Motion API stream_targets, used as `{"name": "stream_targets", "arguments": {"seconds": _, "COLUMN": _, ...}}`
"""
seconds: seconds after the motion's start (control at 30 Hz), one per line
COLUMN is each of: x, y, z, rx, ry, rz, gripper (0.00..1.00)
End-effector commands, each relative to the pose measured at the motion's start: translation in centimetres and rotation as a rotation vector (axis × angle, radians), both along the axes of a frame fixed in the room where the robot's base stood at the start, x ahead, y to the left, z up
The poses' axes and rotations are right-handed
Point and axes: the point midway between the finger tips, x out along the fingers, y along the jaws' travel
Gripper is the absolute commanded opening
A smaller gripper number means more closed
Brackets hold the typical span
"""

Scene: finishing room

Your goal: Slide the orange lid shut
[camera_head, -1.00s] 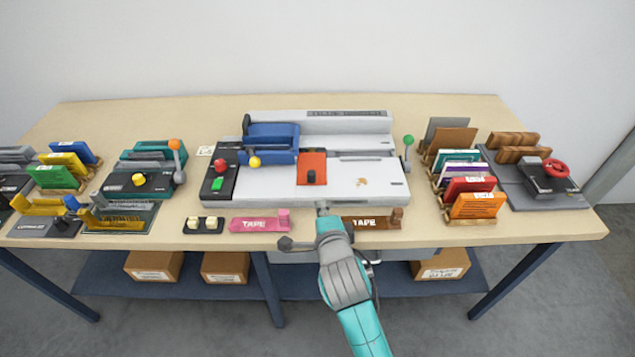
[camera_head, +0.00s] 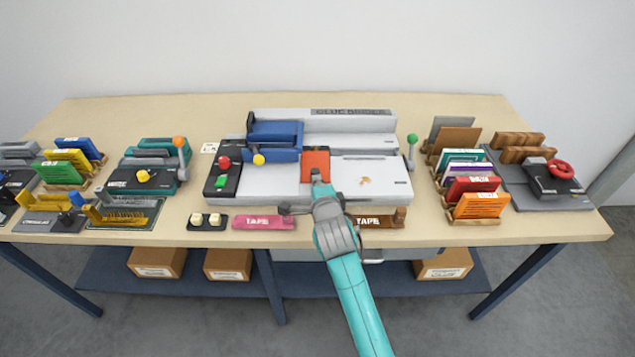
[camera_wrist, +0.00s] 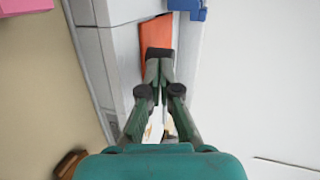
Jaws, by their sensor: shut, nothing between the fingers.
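The orange lid (camera_head: 316,161) is a flat plate on the front middle of the white glue binder (camera_head: 262,181). It also shows in the wrist view (camera_wrist: 156,33), with a dark knob (camera_wrist: 157,54) on it. My gripper (camera_head: 316,176) is shut and empty, with its tips over the near end of the lid. In the wrist view the shut fingertips (camera_wrist: 159,66) are right at the dark knob. I cannot tell whether they touch it. In the head view my gripper hides the knob. A small tan mark (camera_head: 364,181) shows on the white top right of the lid.
A blue clamp (camera_head: 272,141) with a yellow knob stands left of the lid. A black panel (camera_head: 223,179) with red and green buttons is at the binder's left end, and a green-knobbed lever (camera_head: 411,150) at its right. Pink tape (camera_head: 264,222) and brown tape (camera_head: 380,219) lie in front.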

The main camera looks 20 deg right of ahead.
Motion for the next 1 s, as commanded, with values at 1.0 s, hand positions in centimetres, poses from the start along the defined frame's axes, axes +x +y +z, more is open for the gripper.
{"name": "stream_targets", "arguments": {"seconds": 1.0, "x": 4.1, "y": -1.7, "z": -0.3, "rx": 0.001, "ry": 0.007, "rz": -0.002, "gripper": 0.00}}
